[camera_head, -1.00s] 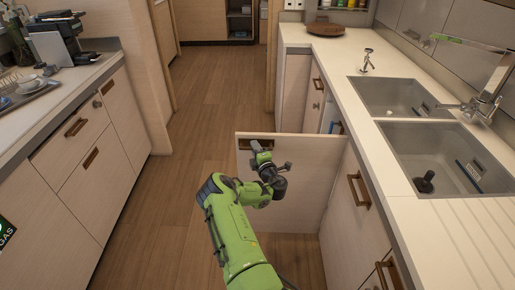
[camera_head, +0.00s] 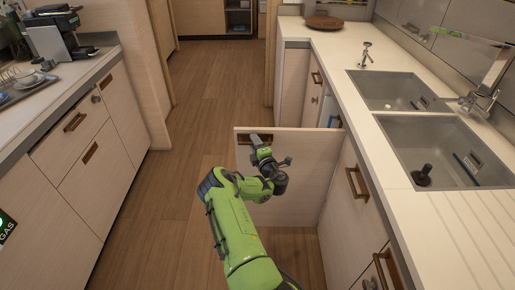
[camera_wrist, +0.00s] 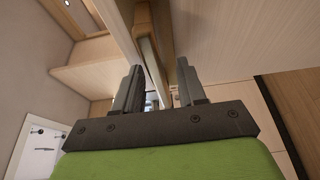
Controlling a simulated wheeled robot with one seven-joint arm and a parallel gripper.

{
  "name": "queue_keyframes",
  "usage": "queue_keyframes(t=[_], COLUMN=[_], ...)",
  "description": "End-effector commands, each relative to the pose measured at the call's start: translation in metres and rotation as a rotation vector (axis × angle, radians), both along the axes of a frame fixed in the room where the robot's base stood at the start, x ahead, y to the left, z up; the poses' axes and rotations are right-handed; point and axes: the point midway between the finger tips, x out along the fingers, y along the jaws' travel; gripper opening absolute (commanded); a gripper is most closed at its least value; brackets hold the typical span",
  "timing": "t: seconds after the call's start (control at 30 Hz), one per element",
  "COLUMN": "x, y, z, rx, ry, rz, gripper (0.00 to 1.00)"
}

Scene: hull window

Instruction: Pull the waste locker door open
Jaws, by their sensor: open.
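The waste locker door (camera_head: 300,180) is a pale wood panel standing wide open, jutting from the right-hand cabinets into the aisle. Its brown handle (camera_head: 262,137) is near the top of the free edge, partly hidden by my arm. My gripper (camera_head: 261,152) is at this handle. In the wrist view, my gripper (camera_wrist: 158,82) has its two dark fingers apart. The brown handle (camera_wrist: 150,40) and the door edge lie ahead of and between the fingers in that picture. I cannot tell whether they touch. The locker's inside is mostly hidden behind the door.
The right counter (camera_head: 405,150) holds two sinks (camera_head: 440,150), with handled cabinet fronts below. The left counter (camera_head: 60,100) carries a coffee machine (camera_head: 55,40) and a tray. Wooden floor (camera_head: 210,95) between them is clear beyond the door and left of my arm.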

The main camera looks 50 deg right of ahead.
Motion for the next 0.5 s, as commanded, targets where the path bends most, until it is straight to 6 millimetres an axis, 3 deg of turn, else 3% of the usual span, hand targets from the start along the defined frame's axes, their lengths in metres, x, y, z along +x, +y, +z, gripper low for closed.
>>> queue_keyframes(t=[0.33, 0.5], x=[-0.069, -0.094], y=[0.039, 0.056], z=[0.001, 0.0], rx=[0.006, 0.003], ry=[-0.001, 0.001], rz=[-0.008, -0.002], gripper=[0.4, 0.4])
